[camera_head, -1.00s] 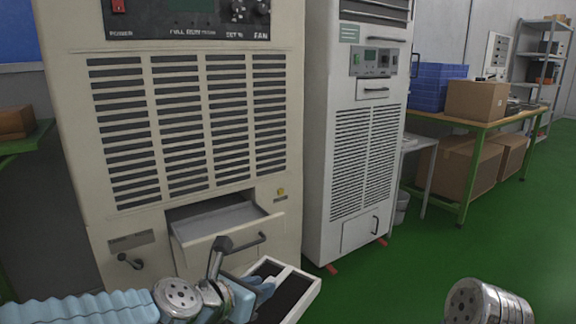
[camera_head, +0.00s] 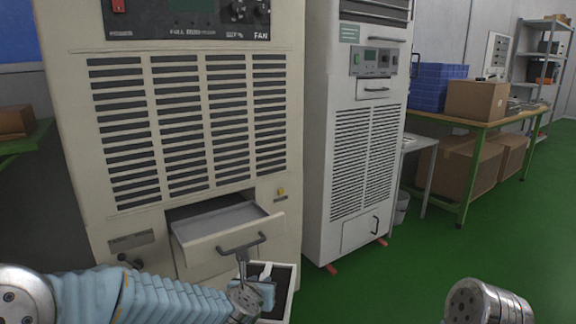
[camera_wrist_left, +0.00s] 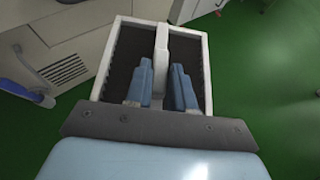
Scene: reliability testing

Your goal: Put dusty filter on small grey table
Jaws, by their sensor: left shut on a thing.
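The filter, a white frame around a dark mesh with a white middle bar, hangs below the open drawer in the head view (camera_head: 286,283); it also shows in the left wrist view (camera_wrist_left: 206,75). My left gripper (camera_wrist_left: 160,72) is shut on the middle bar, one blue finger on each side. In the head view my left gripper (camera_head: 266,281) and arm hide much of the filter. The small grey table (camera_head: 412,143) stands right of the white machine, partly hidden by it. My right gripper is out of view; only a metal part of that arm shows at lower right.
The beige machine (camera_head: 190,130) has its drawer (camera_head: 230,238) pulled out just above the filter. The white machine (camera_head: 340,190) stands to its right. A green-framed workbench (camera_head: 480,122) carries blue crates (camera_head: 437,88) and a cardboard box (camera_head: 477,100). Green floor (camera_head: 410,260) is clear ahead right.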

